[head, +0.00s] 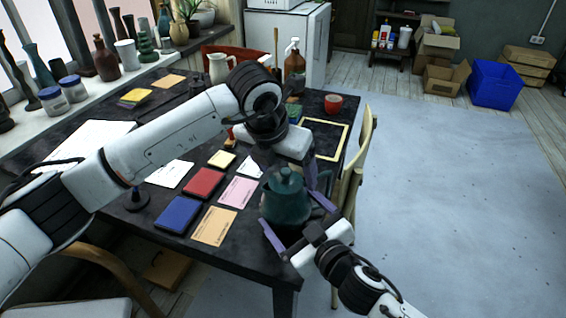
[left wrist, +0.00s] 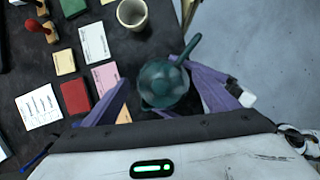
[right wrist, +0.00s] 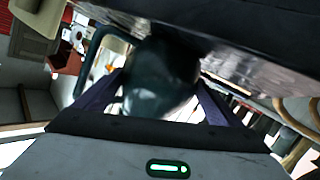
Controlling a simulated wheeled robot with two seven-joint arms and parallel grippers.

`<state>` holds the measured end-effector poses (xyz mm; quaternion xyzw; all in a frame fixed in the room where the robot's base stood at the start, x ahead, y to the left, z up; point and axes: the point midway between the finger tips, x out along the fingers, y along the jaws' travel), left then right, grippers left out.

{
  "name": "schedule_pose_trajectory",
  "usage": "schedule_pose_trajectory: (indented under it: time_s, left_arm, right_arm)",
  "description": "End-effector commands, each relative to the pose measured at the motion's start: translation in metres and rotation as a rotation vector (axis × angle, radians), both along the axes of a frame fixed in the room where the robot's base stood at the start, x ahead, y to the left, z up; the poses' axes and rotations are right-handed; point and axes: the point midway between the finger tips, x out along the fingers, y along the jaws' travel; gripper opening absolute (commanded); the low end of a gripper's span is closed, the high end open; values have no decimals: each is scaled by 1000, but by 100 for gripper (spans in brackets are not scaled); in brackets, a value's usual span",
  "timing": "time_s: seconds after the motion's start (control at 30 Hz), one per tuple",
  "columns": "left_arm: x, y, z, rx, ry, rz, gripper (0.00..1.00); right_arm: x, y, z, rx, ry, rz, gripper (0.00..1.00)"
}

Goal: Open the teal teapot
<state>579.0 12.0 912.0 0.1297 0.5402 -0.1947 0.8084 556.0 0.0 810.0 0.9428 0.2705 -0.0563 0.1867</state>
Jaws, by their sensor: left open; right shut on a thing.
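The teal teapot (head: 286,205) stands upright at the table's front right corner, with its knobbed lid (head: 286,177) on top. My right gripper (head: 296,222) is shut on the teapot's body from the near side. In the right wrist view the dark teapot (right wrist: 160,80) fills the space between the fingers. My left gripper (head: 291,180) is open above the lid, fingers pointing down. In the left wrist view the round lid and teapot (left wrist: 162,85) lie between its fingers, seen from above. I cannot tell whether these fingers touch the lid.
The dark table (head: 262,250) holds a red box (head: 203,182), a blue box (head: 178,214), several cards and a red cup (head: 333,104). A wooden chair (head: 355,165) stands close at the table's right edge. The floor farther right is clear.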

Motion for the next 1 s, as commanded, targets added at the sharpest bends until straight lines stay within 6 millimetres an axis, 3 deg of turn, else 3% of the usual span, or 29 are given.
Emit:
schedule_pose_trajectory:
  time_s: [0.27, 0.5, 0.57, 1.0]
  left_arm:
    - [0, 0, -1, 0, 0, 0, 79]
    - [0, 0, -1, 1, 1, 1, 39]
    - [0, 0, -1, 0, 0, 0, 32]
    - [0, 0, -1, 0, 0, 0, 32]
  right_arm:
    - [0, -1, -1, -4, 1, -1, 49]
    - [0, -1, -1, -4, 1, -1, 49]
    - [0, -1, -1, -4, 1, -1, 49]
    - [0, -1, -2, -5, 1, -2, 49]
